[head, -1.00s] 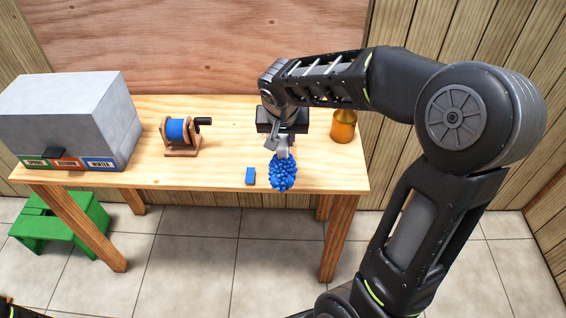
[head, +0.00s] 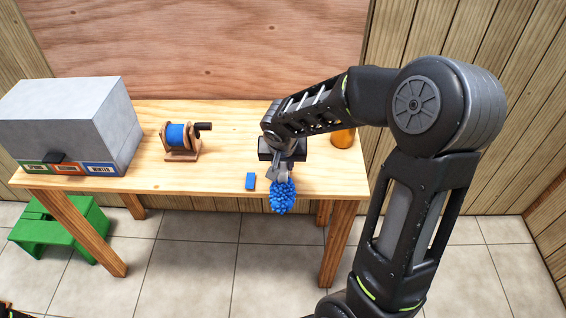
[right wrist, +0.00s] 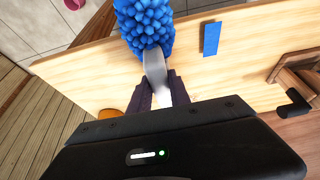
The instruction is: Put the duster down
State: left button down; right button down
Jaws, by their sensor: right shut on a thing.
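The duster has a blue, knobbly head (head: 283,197) and a pale grey handle (right wrist: 156,72). My right gripper (head: 281,172) is shut on the handle; its dark fingers also show in the right wrist view (right wrist: 160,92). The head points towards the front of the wooden workbench (head: 215,181) and overlaps its front edge in both views. I cannot tell whether the duster touches the bench top.
A green stool (head: 65,232) is below left.

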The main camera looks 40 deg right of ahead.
jog(key=c, duration=1.2)
grip_release()
jog(key=v, duration=1.2)
